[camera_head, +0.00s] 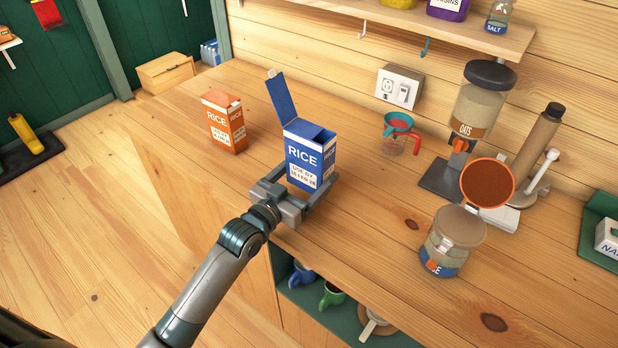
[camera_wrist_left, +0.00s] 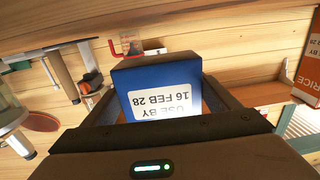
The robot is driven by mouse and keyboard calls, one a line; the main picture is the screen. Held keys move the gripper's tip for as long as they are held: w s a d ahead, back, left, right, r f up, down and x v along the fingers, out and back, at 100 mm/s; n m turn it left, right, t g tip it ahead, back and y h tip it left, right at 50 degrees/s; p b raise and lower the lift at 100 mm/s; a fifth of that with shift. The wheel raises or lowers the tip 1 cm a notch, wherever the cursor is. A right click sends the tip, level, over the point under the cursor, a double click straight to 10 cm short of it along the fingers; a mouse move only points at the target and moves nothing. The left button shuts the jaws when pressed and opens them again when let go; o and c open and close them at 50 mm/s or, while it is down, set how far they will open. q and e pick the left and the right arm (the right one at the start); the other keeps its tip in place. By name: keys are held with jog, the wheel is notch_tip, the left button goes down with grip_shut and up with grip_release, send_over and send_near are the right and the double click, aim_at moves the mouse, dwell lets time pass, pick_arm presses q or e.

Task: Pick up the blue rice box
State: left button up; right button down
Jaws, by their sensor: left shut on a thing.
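The blue rice box (camera_head: 307,160) stands upright at the counter's front edge in the head view, its top flap open and raised to the left. My left gripper (camera_head: 296,194) is around the lower part of the box and shut on it. In the left wrist view the box (camera_wrist_left: 152,80) sits between the two fingers of my left gripper (camera_wrist_left: 160,112), its use-by label facing the camera upside down. I cannot tell whether the box's base touches the counter. My right gripper is not in view.
An orange rice box (camera_head: 226,122) stands to the left on the wooden counter (camera_head: 365,225). A measuring cup (camera_head: 397,135), an oats dispenser (camera_head: 474,110) and a glass jar (camera_head: 452,242) stand to the right. Below the edge, an open shelf holds mugs (camera_head: 331,294).

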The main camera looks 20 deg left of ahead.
pick_arm(q)
jog(key=s+d+r+b, duration=0.1)
jog(key=s+d+r, duration=0.4)
jog(key=d, duration=0.5)
jog(key=shift+s+r+b, duration=0.25)
jog(key=shift+r+b, duration=0.15)
jog(key=shift+r, duration=0.55)
dwell(0.4)
jog(key=s+a+f+n+y, duration=0.3)
jog(key=s+a+f+y, duration=0.1)
jog(key=s+a, duration=0.7)
jog(key=shift+s+f+n+t+y, duration=0.35)
jog(key=shift+s+y, duration=0.25)
jog(key=shift+s, duration=0.65)
